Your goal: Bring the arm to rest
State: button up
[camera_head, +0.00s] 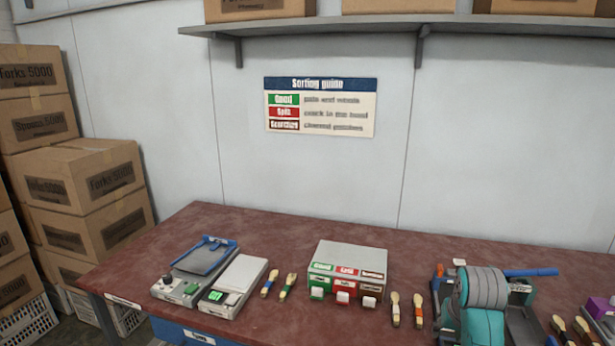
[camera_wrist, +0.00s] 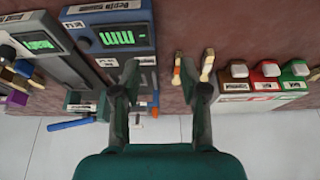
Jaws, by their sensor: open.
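My gripper (camera_wrist: 166,85) shows in the wrist view with its two dark fingers spread wide apart. Nothing is held between them. Its teal body fills the bottom of that view. The fingers point toward the front edge of the dark red worktable (camera_head: 350,232). I cannot make out the fingers there.
A grey sorting box (camera_head: 347,257) has green, red and dark labels. Wooden spoons (camera_head: 395,308) lie beside it, others (camera_head: 288,286) left of it. Two devices (camera_head: 235,285) (camera_head: 195,270) stand further left. A blue display unit (camera_wrist: 118,30) stands near my left finger. Cartons (camera_head: 90,180) are stacked left.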

jog(key=s+a+f+t, duration=0.1)
jog(key=s+a+f, duration=0.1)
jog(key=s+f, duration=0.45)
jog(key=s+a+f+t, duration=0.1)
jog(key=s+a+f, duration=0.2)
jog(key=f, duration=0.6)
jog(key=s+a+f+n+t, duration=0.1)
jog(key=s+a+f+t, duration=0.15)
jog(key=s, duration=0.35)
jog(key=s+a+f+n+t, duration=0.1)
jog(key=s+a+f, duration=0.1)
jog(key=s+f, duration=0.35)
jog(key=s+a+r+t, duration=0.1)
jog(key=s+a+r, duration=0.15)
jog(key=s, duration=0.65)
jog(key=s+a+r+t, duration=0.1)
jog(key=s+r, duration=0.2)
jog(key=s, duration=0.6)
jog(key=s+a+r+n+t+y, duration=0.1)
jog(key=s+r+t, duration=0.2)
jog(key=s+r, duration=0.9)
jog(key=shift+s+a, duration=0.25)
jog(key=shift+s, duration=0.2)
